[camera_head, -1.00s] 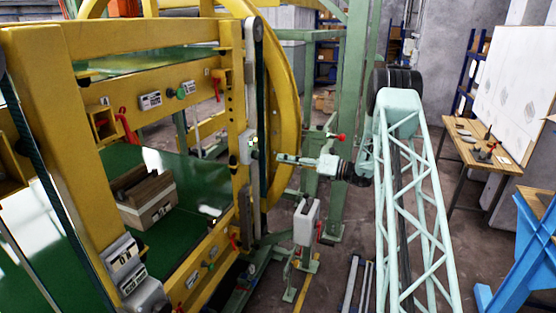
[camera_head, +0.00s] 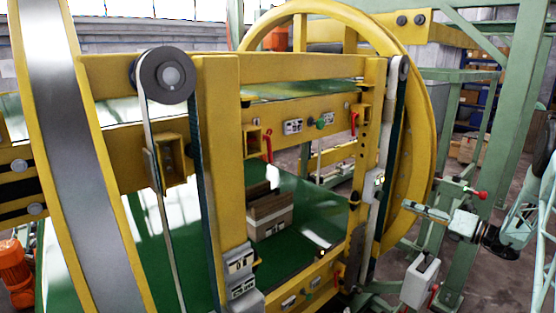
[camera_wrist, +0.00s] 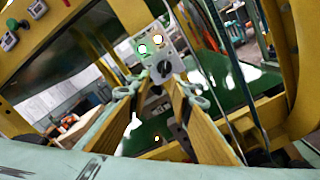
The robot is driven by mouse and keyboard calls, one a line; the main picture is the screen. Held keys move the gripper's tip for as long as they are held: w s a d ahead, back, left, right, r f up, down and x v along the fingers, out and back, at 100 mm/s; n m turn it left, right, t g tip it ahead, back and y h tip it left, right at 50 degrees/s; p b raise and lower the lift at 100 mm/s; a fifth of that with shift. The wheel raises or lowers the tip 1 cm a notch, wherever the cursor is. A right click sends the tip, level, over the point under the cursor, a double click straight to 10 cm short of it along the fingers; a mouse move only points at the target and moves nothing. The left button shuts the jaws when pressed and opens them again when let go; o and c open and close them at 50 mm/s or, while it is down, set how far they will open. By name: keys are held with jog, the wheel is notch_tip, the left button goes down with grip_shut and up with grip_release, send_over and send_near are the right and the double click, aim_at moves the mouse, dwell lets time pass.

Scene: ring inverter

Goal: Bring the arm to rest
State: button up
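My gripper (camera_head: 428,213) is at the right of the head view, at the end of my pale green arm. It points left toward the right edge of the yellow machine frame (camera_head: 222,180). In the wrist view my gripper (camera_wrist: 160,95) has two fingers standing apart, with nothing seen between them. A grey control panel (camera_wrist: 178,60) with a black knob and green and yellow lights lies beyond the fingertips. I cannot tell the exact gap to it. Most of my arm is cut off by the right edge of the head view.
A yellow ring (camera_head: 425,120) stands behind my gripper, and another (camera_head: 85,180) is at the left. Green posts (camera_head: 515,90) rise at the right. A white box (camera_head: 420,280) stands below my gripper.

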jog(key=s+a+r+n+g+y+b, duration=0.1)
jog(key=s+a+r+n+g, duration=0.3)
jog(key=a, duration=0.6)
jog(key=s+a+r+n+g+b, duration=0.1)
jog(key=s+a+r+n+g, duration=0.1)
jog(key=s+a+r+n, duration=0.65)
jog(key=s+a+r+n+g+h+b, duration=0.1)
jog(key=s+a+r+n+g, duration=0.15)
jog(key=s+a, duration=0.5)
jog(key=s+a+r+n+g+h+b, duration=0.1)
jog(key=s+a+n+g+b, duration=0.2)
jog(key=a, duration=0.7)
jog(key=s+a+r+n+h+b, duration=0.1)
jog(key=s+a+n+h, duration=0.2)
jog(key=s, duration=0.8)
jog(key=s+a+n+h, duration=0.2)
jog(key=s+n, duration=0.2)
jog(key=s, duration=0.6)
jog(key=s+d+f+n+t+h+b, duration=0.1)
jog(key=s+n, duration=0.4)
jog(key=s, duration=0.5)
jog(key=s+d+f+n+t+h+b, duration=0.1)
jog(key=s+d+n+h, duration=0.3)
jog(key=s, duration=0.7)
jog(key=shift+s+f+n+b, duration=0.25)
jog(key=shift+f+n+b, duration=0.55)
jog(key=shift+n, duration=0.2)
